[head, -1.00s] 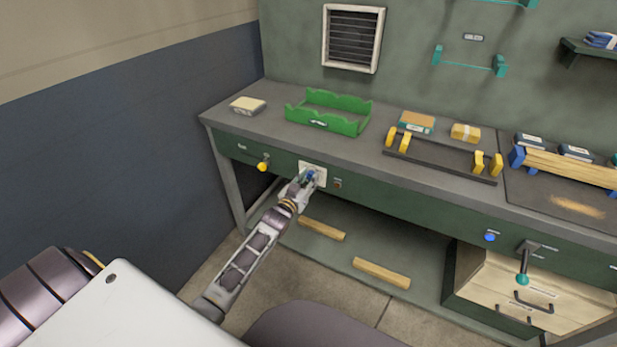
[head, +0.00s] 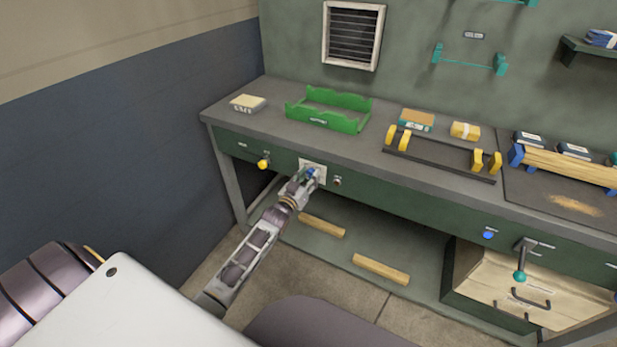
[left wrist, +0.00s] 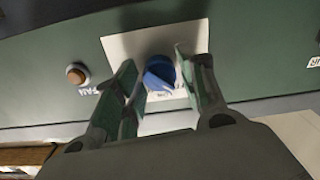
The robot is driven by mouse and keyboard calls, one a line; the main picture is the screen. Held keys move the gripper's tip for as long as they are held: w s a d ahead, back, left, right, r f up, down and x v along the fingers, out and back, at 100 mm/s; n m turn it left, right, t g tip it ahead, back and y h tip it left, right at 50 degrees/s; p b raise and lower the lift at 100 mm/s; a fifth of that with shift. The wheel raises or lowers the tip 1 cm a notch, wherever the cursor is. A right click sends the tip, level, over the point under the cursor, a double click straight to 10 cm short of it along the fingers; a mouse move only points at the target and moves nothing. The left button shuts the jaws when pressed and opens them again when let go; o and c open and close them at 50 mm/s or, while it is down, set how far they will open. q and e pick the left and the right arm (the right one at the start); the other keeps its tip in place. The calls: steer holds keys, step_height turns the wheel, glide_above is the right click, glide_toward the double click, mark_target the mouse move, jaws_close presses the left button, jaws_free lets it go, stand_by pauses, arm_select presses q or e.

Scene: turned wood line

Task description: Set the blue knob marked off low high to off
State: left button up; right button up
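The blue knob (left wrist: 159,73) sits on a pale plate (left wrist: 121,45) on the green front of the workbench. A light pointer mark shows on the knob; its off, low and high lettering is too blurred or hidden to read. My left gripper (left wrist: 160,75) is at the knob, with one finger on each side. The right-hand finger is close to the knob, and a gap shows on the left side, so it looks open around the knob. In the head view the knob (head: 311,172) is partly hidden by my left gripper (head: 308,178). My right gripper is out of view.
A brown button (left wrist: 76,74) marked FAN is beside the plate. A yellow knob (head: 263,164) is to the left and another blue knob (head: 488,235) far to the right. A green tray (head: 330,122) stands on the bench top. Wood pieces (head: 381,269) lie on the lower shelf.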

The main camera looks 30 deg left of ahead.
arm_select(q)
steer(key=shift+o, duration=0.5)
steer(key=shift+s, duration=0.1)
steer(key=s, duration=1.1)
steer(key=shift+s, duration=0.4)
steer(key=shift+f, duration=0.15)
stand_by(0.6)
